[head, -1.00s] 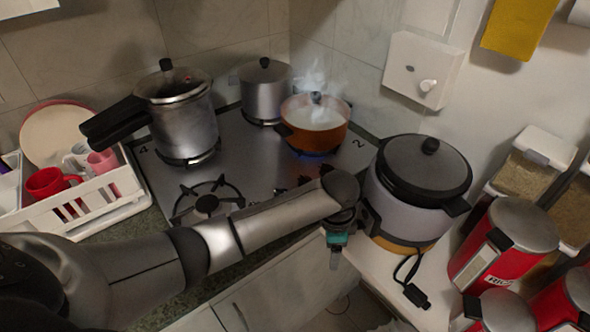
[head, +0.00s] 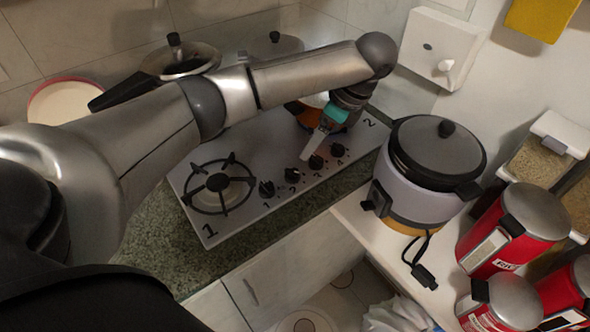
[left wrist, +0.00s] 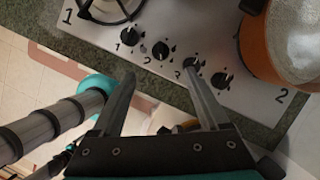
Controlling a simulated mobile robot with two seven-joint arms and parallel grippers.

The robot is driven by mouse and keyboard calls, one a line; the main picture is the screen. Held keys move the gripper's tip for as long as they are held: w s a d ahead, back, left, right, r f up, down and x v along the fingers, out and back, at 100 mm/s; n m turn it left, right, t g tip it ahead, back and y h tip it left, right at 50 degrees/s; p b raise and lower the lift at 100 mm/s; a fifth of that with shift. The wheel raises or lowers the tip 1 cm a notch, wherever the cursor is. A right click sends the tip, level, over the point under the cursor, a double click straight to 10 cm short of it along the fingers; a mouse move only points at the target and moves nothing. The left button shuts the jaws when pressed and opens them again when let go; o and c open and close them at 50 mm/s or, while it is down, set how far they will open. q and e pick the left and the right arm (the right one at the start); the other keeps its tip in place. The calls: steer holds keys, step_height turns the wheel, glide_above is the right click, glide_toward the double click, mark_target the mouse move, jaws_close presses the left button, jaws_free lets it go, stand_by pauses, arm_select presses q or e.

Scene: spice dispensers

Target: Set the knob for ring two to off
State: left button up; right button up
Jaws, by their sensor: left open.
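A row of small black knobs runs along the front edge of the metal hob (head: 245,222), with numbers beside them. The knob for ring two (head: 291,174) is second from the left; it also shows in the left wrist view (left wrist: 160,50). My left gripper (head: 306,157) is open and empty, pointing down over the knob row. In the left wrist view (left wrist: 160,73) its fingers point toward the knobs, the second knob lying between and beyond the tips. The right fingertip appears close to the third knob (left wrist: 193,65). Contact cannot be told. My right gripper is not in view.
An orange pot (left wrist: 258,48) of pale liquid stands near the hob's corner marked 2, partly hidden by my left arm in the head view. A rice cooker (head: 425,175) and red canisters (head: 513,230) stand at right. A pressure cooker (head: 180,58) is behind.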

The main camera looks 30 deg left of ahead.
mark_target(293, 171)
arm_select(q)
steer(key=b+x, duration=0.2)
steer(key=x, duration=1)
steer(key=shift+f, duration=0.25)
jaws_close()
